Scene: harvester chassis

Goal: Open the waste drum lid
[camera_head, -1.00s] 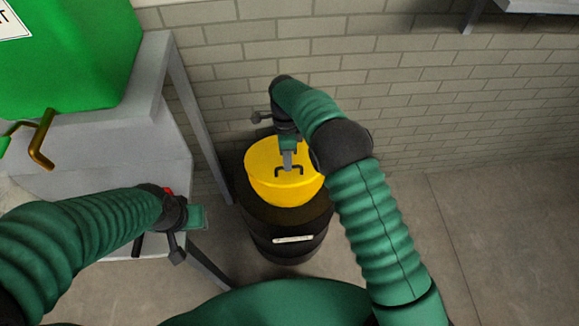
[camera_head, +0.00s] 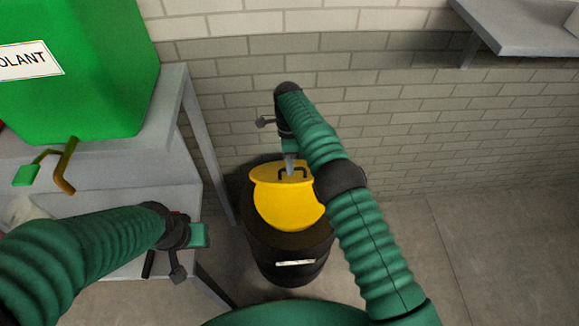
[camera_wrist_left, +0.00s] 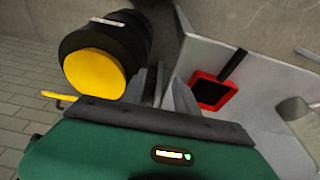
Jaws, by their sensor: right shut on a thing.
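The waste drum (camera_head: 287,262) is black with a pale label and stands on the floor by the wall. Its yellow lid (camera_head: 288,208) has a flat upper part with a small dark handle (camera_head: 304,174). This flat part looks tilted. The drum also shows in the left wrist view (camera_wrist_left: 125,32), with a round yellow face (camera_wrist_left: 95,77). My right gripper (camera_head: 290,168) is shut on the lid handle from above; the exact contact is small. My left gripper (camera_head: 200,235) is left of the drum, apart from it; its finger gap is unclear.
A brick wall (camera_head: 400,120) rises behind the drum. A grey shelf (camera_head: 525,38) is at upper right. The floor at right is clear.

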